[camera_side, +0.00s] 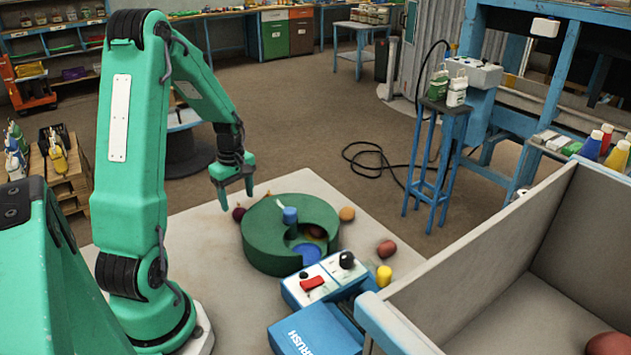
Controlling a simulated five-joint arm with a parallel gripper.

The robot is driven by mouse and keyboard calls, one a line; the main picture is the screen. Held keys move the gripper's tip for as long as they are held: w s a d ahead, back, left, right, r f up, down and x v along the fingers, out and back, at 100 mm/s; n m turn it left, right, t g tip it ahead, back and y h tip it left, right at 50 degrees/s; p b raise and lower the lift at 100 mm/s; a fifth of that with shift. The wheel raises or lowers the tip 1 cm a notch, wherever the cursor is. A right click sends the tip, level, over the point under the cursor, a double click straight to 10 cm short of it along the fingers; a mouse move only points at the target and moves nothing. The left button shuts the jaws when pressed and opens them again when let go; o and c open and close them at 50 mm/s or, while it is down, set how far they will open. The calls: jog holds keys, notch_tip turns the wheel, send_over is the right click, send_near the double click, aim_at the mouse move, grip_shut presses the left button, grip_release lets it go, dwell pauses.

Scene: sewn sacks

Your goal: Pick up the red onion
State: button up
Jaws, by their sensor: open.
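A small dark purple-red round thing, which looks like the red onion (239,214), sits on the pale board at the left edge of a round green block. My gripper (237,201) points down with its two fingers spread.
The green block (270,240) has a blue knob (290,215) and a cut-out holding a dark red thing. An orange-brown ball (347,214), a reddish lump (387,248), a yellow piece (384,275) and a blue-white control box (325,281) lie rightward. A grey bin (470,270) stands right.

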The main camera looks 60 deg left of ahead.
aim_at(239, 207)
jog(key=shift+d+f, duration=0.1)
jog(key=shift+f, duration=2)
jog(key=c, duration=1.1)
